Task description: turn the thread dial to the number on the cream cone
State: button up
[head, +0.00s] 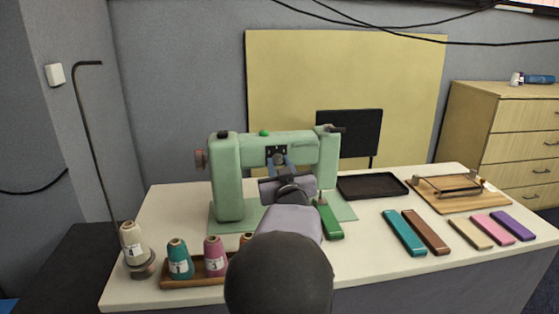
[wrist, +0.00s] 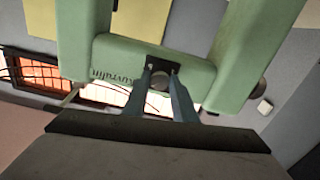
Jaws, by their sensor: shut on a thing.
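The pale green sewing machine (head: 228,180) stands on the table. The thread dial (wrist: 160,80), a small round grey knob on a dark plate, is on its front. In the wrist view my gripper (wrist: 161,74) has one finger on each side of the dial and is shut on it. In the head view my gripper (head: 279,160) reaches the dark plate and mostly hides the dial. Its number marks cannot be read. The cream cone (head: 132,236) stands at the table's left on a round grey base; its label looks like a 4.
A teal cone (head: 179,262) and a pink cone (head: 214,262) stand on a wooden tray (head: 185,284), partly behind my arm. A black tray (head: 372,186), several coloured blocks and a wooden board (head: 432,201) are to the right.

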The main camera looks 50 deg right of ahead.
jog(key=shift+m, duration=0.6)
jog(key=o, duration=1)
jog(key=shift+v, duration=3.7)
